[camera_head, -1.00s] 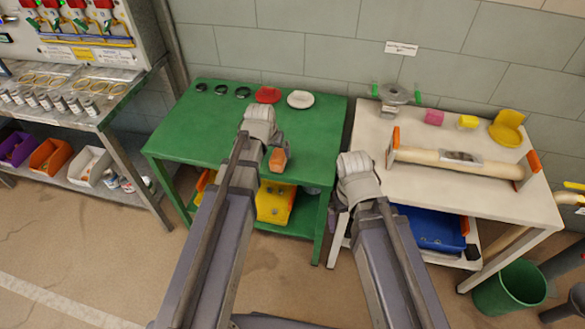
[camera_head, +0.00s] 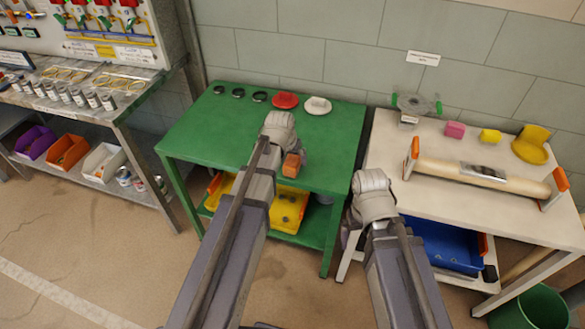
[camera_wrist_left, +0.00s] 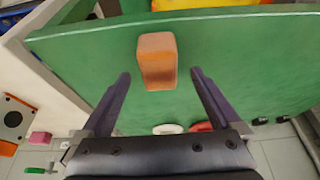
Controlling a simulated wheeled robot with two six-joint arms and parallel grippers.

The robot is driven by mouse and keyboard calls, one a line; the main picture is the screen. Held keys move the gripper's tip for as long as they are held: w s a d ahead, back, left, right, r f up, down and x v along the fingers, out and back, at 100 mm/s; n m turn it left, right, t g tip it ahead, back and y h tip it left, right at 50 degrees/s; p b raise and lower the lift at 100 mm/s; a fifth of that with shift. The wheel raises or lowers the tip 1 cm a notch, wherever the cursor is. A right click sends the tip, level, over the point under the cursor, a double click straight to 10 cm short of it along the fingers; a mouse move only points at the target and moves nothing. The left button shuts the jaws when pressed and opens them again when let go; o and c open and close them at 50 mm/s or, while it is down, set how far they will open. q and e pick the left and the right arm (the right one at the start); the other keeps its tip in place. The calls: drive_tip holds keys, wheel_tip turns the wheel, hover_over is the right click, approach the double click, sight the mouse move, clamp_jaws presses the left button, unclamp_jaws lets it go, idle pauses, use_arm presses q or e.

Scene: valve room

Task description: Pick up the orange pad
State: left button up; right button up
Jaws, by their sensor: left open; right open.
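The orange pad (camera_head: 292,165) is a small block on the green table (camera_head: 215,135), near its front edge. In the left wrist view, the orange pad (camera_wrist_left: 157,62) stands out from the green surface ahead of my left gripper (camera_wrist_left: 160,75). The two fingers are spread wide, one to each side of the pad, with gaps on both sides. In the head view my left gripper (camera_head: 280,128) is just left of the pad, and its fingers are hidden. My right gripper (camera_head: 368,200) hangs between the two tables, its fingers mostly hidden, with nothing seen in it.
A red lid (camera_head: 285,100), a white lid (camera_head: 317,105) and dark rings line the green table's back. The pale table (camera_head: 400,155) on the right carries a pipe (camera_head: 450,172), a pink block (camera_head: 454,129) and yellow pieces. Bins sit on the shelves below.

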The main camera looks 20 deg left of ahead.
sight(292, 160)
use_arm(q)
drive_tip(key=b+x, duration=0.2)
drive_tip(key=x, duration=0.1)
drive_tip(key=shift+w+f+b, duration=0.25)
drive_tip(key=shift+f+b, duration=0.05)
drive_tip(key=shift+r, duration=0.1)
drive_tip(key=c, duration=1.4)
wheel_tip(292, 160, up, 10)
drive_tip(key=p, duration=1)
